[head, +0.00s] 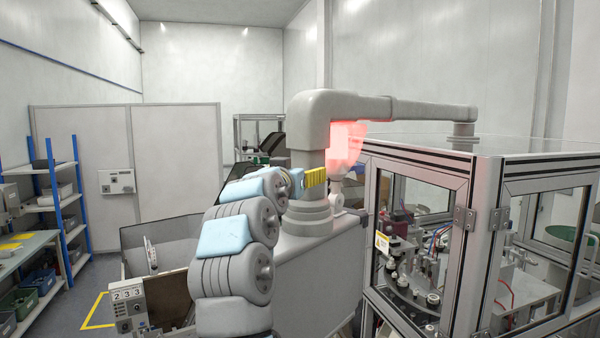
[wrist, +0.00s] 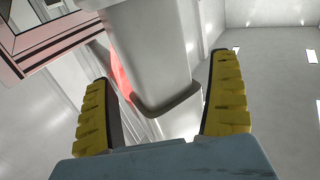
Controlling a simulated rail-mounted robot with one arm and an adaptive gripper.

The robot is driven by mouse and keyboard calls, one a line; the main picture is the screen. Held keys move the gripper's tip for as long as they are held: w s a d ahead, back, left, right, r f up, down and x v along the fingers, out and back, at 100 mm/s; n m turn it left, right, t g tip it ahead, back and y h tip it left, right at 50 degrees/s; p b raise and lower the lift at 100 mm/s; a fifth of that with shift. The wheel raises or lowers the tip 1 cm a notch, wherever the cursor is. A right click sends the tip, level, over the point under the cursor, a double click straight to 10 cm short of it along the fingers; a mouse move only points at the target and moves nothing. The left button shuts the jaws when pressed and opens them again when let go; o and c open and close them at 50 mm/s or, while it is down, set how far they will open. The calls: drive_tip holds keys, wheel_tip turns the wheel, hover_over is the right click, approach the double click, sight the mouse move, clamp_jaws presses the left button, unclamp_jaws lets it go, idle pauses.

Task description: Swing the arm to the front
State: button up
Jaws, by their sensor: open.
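My arm rises from the bottom middle of the head view, with grey joints and light-blue covers, and reaches forward. My gripper (head: 315,177) is at its far end, showing a yellow ribbed finger in front of a thick grey upright pipe. In the wrist view my gripper (wrist: 162,67) has its two yellow fingers wide apart and nothing held between them. The grey pipe (wrist: 150,50) fills the space beyond the fingers. I cannot tell how far the fingers are from it.
The grey pipe (head: 309,125) bends right to a glass-sided machine enclosure (head: 482,215). A red glowing lamp (head: 345,143) is beside it. A grey open bin (head: 160,250) and control box (head: 128,307) stand left of my arm. Blue-posted shelving (head: 76,205) is at far left; floor between is clear.

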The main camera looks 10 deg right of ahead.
drive_tip(key=shift+v, duration=2.95)
drive_tip(key=shift+a, duration=0.15)
